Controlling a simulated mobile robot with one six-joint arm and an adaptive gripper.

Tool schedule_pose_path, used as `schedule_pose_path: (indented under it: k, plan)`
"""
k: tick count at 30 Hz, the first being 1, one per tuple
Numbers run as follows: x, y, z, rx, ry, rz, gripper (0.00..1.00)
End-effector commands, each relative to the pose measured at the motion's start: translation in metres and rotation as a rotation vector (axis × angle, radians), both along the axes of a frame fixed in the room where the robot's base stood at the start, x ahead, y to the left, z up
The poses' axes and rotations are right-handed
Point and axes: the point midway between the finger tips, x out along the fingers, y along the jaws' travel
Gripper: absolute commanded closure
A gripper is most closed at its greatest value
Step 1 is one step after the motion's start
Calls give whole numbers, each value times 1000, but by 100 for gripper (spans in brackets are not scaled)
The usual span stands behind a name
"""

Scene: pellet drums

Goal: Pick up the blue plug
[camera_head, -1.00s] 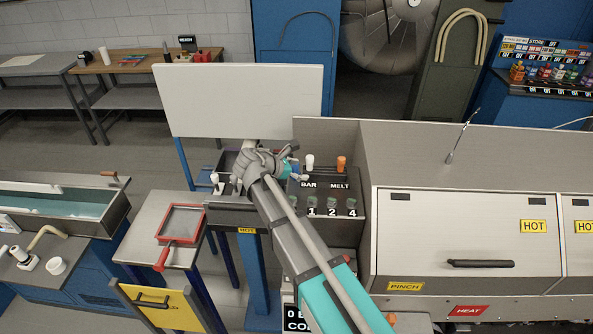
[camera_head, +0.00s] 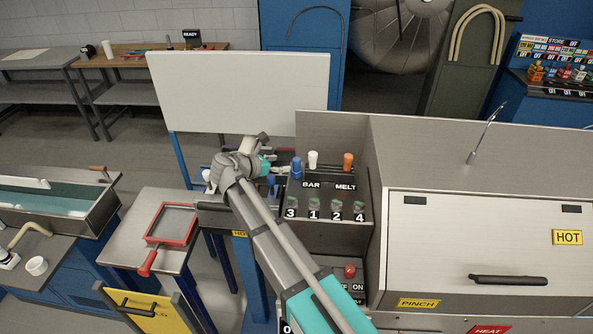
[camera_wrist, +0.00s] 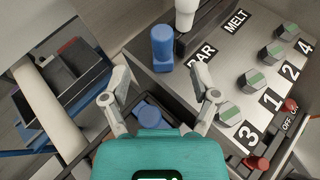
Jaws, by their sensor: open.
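The blue plug (camera_head: 296,168) stands upright at the left end of the plug row on the grey panel, left of a white plug (camera_head: 313,160) and an orange plug (camera_head: 348,162). In the wrist view the blue plug (camera_wrist: 162,48) is ahead of my gripper (camera_wrist: 160,80), roughly centred between the two spread fingertips and beyond them. My gripper (camera_head: 277,170) also shows in the head view, just left of the blue plug. Its jaws are open and hold nothing. I cannot tell whether a finger touches the plug.
Green knobs (camera_head: 314,205) numbered 3, 1, 2, 4 line the panel's front. A second blue piece (camera_wrist: 150,115) lies low between my fingers in a dark recess. A white board (camera_head: 240,92) stands behind my arm. A grey hooded machine (camera_head: 485,240) is to the right.

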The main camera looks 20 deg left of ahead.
Motion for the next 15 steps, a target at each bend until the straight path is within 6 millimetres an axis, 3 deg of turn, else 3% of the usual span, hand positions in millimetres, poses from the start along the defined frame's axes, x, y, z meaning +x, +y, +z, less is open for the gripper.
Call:
schedule_pose_path:
  k: [8, 15]
  plan:
    - [1, -1, -1, 0, 0, 0, 22]
    - [14, -9, -9, 0, 0, 0, 22]
